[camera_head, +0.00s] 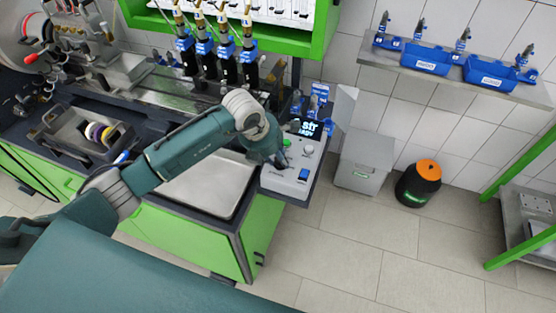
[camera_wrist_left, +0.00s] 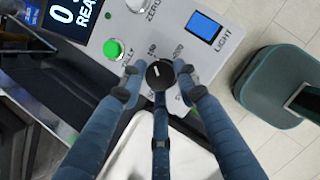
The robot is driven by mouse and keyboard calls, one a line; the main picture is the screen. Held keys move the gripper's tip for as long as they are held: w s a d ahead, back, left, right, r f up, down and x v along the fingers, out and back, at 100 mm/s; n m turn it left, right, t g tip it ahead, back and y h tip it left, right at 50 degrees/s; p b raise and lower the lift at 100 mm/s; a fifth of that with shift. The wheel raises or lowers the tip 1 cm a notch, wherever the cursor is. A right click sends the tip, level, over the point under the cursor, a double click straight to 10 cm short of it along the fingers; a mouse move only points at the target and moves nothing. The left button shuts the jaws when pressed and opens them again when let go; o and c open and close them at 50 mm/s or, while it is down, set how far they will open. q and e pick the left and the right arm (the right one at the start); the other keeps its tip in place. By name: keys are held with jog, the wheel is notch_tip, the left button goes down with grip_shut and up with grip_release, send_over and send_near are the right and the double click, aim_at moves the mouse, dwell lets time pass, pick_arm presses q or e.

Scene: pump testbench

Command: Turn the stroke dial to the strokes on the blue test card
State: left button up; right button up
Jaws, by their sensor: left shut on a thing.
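The stroke dial (camera_wrist_left: 159,73) is a small black round knob with a white pointer mark on the grey control panel (camera_wrist_left: 95,75). The pointer points towards the upper side in the left wrist view; the small labels around it are partly covered and hard to read. My left gripper (camera_wrist_left: 158,78) has its fingers around the dial, shut on it. In the head view this gripper (camera_head: 282,160) is at the panel (camera_head: 292,183) and hides the dial. A display (camera_wrist_left: 72,12) shows a 0 and part of READY. I cannot make out the blue test card. My right gripper is not in view.
Close to the dial are a green TALLY button (camera_wrist_left: 113,49), a blue LIGHT button (camera_wrist_left: 203,28) and a ZERO button (camera_wrist_left: 137,4). A metal tray (camera_head: 205,188) lies left of the panel. A grey bin (camera_head: 362,163) and an orange-topped black container (camera_head: 419,184) stand right. Floor in front is clear.

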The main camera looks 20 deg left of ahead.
pick_arm(q)
jog(key=m+b, duration=0.2)
jog(key=b, duration=0.1)
jog(key=m+g+h+b, duration=0.1)
jog(key=m+b, duration=0.2)
jog(key=b, duration=0.1)
jog(key=m+g+h+b, duration=0.1)
jog(key=m+b, duration=0.1)
jog(key=b, duration=0.1)
jog(key=shift+w+m+b, duration=0.3)
jog(key=shift+w+m, duration=0.1)
jog(key=shift+d+r+m+g+b, duration=0.15)
jog(key=shift+m+g+b, duration=0.1)
jog(key=shift+m+b, duration=0.4)
jog(key=shift+a+r+m+g+b, duration=0.1)
jog(key=shift+m+g+b, duration=0.15)
jog(key=shift+m+b, duration=0.4)
jog(key=shift+d, duration=0.1)
jog(key=shift+h, duration=0.3)
jog(key=o, duration=1)
jog(key=shift+o, duration=0.5)
jog(key=shift+s+d, duration=0.1)
